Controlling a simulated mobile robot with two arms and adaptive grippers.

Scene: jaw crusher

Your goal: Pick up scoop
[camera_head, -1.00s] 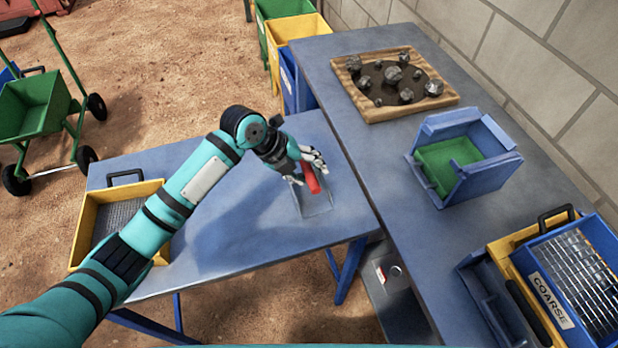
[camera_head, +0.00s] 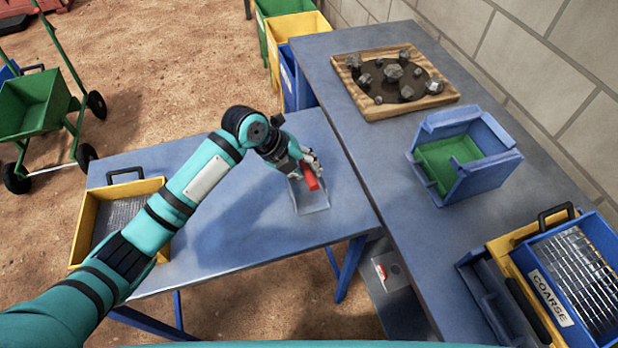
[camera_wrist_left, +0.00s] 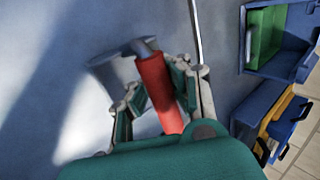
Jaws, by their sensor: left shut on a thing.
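The scoop has a red handle (camera_head: 309,177) and a grey metal pan (camera_head: 312,202). It is at the right end of the lower blue table (camera_head: 240,232). My left gripper (camera_head: 308,164) is shut on the red handle. In the left wrist view the handle (camera_wrist_left: 158,88) runs between the two fingers, with the grey pan (camera_wrist_left: 112,52) beyond it. I cannot tell whether the pan is clear of the table top. My right gripper is in neither current view.
A yellow sieve tray (camera_head: 84,228) stands at the lower table's left end. The higher table (camera_head: 400,165) on the right bears a wooden tray of rocks (camera_head: 448,98), a blue box with a green inside (camera_head: 488,172) and a sieve labelled COARSE (camera_head: 548,298).

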